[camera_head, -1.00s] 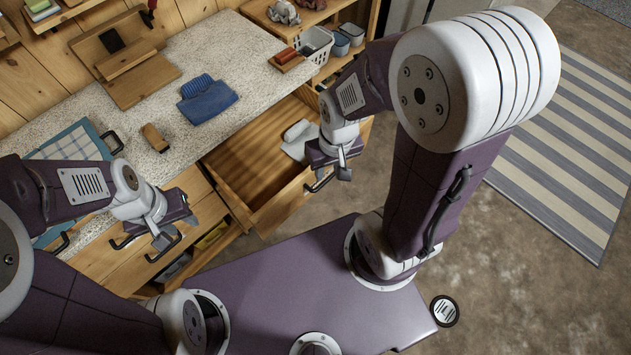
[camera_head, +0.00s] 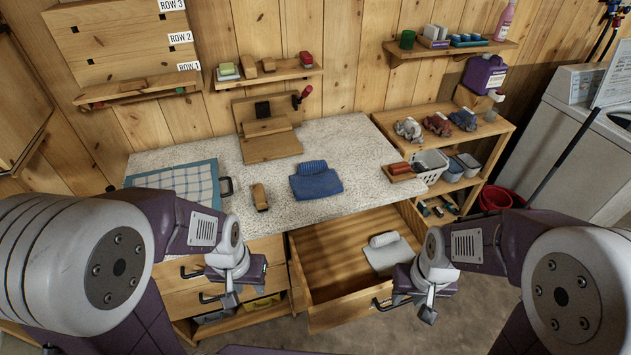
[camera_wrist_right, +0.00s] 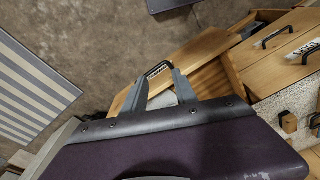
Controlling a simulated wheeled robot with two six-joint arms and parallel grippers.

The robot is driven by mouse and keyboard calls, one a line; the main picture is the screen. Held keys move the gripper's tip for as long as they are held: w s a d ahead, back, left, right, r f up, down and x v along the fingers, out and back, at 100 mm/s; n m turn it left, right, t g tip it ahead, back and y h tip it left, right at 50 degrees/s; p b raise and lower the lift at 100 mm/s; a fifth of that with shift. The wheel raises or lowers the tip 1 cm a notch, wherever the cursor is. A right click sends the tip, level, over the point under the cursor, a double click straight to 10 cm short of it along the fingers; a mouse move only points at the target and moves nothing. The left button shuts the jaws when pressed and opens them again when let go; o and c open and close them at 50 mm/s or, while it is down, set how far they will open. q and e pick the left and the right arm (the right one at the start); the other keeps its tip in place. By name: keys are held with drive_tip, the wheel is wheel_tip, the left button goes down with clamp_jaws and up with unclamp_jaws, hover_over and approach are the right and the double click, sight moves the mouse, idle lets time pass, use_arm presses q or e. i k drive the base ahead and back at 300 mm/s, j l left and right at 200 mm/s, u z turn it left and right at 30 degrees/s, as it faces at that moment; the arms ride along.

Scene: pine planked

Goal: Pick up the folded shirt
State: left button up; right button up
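A blue folded cloth (camera_head: 317,184), shirt-like, with a rolled part along its back edge, lies flat on the speckled counter (camera_head: 350,150). A similar light grey folded cloth (camera_head: 388,254) lies inside the open drawer (camera_head: 335,265). I cannot tell for certain which is the folded shirt. My right gripper (camera_head: 427,304) is just right of the drawer front, apart from both cloths. In the right wrist view the right gripper (camera_wrist_right: 160,90) has its fingers apart and empty, with the drawer front behind them. My left gripper (camera_head: 230,292) hangs before the closed drawers; its finger gap is unclear.
A wooden stand (camera_head: 270,147) is behind. A white basket (camera_head: 431,165) and a small tray (camera_head: 398,173) sit at right. The open drawer juts out between my arms.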

sight(313, 179)
drive_tip(key=i+j+u, duration=0.15)
drive_tip(key=j, duration=0.3)
drive_tip(key=i+j+u, duration=0.15)
drive_tip(key=j, duration=0.25)
drive_tip(key=i+j+u, duration=0.15)
drive_tip(key=j, duration=0.25)
drive_tip(key=i+j+u, duration=0.15)
drive_tip(key=i+j, duration=0.15)
drive_tip(key=j, duration=0.1)
